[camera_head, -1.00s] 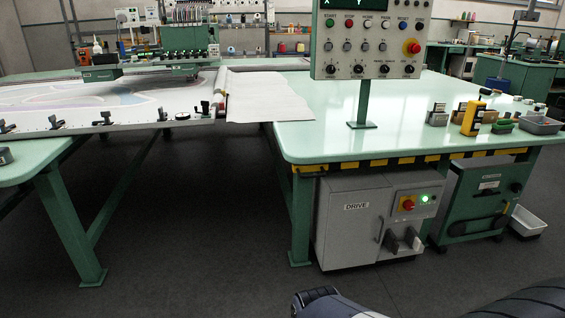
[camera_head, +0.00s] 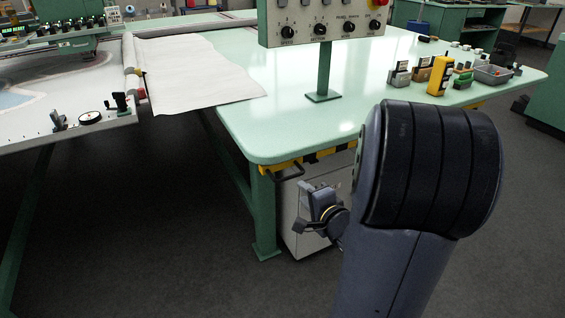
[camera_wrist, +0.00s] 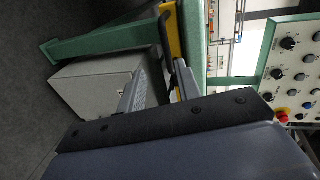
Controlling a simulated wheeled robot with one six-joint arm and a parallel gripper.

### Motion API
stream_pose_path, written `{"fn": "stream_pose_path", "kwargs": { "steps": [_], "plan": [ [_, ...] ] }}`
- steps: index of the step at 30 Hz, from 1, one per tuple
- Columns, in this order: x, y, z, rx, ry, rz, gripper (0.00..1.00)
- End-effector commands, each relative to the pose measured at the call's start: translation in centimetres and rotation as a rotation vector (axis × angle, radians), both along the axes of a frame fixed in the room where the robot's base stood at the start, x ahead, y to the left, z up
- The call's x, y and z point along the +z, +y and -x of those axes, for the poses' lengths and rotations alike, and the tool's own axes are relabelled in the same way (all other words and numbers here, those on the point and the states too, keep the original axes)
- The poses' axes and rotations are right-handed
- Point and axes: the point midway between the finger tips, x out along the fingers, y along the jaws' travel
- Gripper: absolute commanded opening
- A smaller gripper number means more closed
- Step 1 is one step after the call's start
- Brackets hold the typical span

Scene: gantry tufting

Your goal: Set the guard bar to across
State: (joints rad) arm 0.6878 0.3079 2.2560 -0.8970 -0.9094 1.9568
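The yellow-and-black striped bar (camera_head: 310,158), which looks like the guard bar, runs along under the front edge of the green table. Its right part is hidden behind my arm. In the wrist view its yellow end (camera_wrist: 172,36) stands just beyond the fingers. My gripper (camera_head: 306,196) is just below and in front of the bar near the table's left front corner. In the wrist view my gripper (camera_wrist: 160,76) has its two fingers apart with a gap between them, and nothing is clearly held. Whether a finger touches the bar cannot be told.
The grey drive cabinet (camera_head: 289,215) stands under the table close behind my gripper, beside a green table leg (camera_head: 264,215). A control panel (camera_head: 322,22) rises from the tabletop.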

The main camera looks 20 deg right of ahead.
Motion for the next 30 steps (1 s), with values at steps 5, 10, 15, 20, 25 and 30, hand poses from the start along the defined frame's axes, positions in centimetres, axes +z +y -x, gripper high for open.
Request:
{"fn": "stream_pose_path", "kwargs": {
  "steps": [5, 10, 15, 20, 25, 30],
  "plan": [
    [0.4, 0.1, -0.2, 0.017, -0.035, -0.066, 0.33],
    [-0.2, 0.3, -2.1, 0.021, -0.036, -0.066, 0.33],
    [-1.0, 0.5, -5.3, 0.022, -0.036, -0.067, 0.33],
    [-1.5, 0.5, -8.1, 0.020, -0.035, -0.067, 0.33],
    [-1.8, 0.5, -9.9, 0.018, -0.036, -0.066, 0.33],
    [-1.8, 0.5, -10.5, 0.017, -0.035, -0.066, 0.33]
  ]
}}
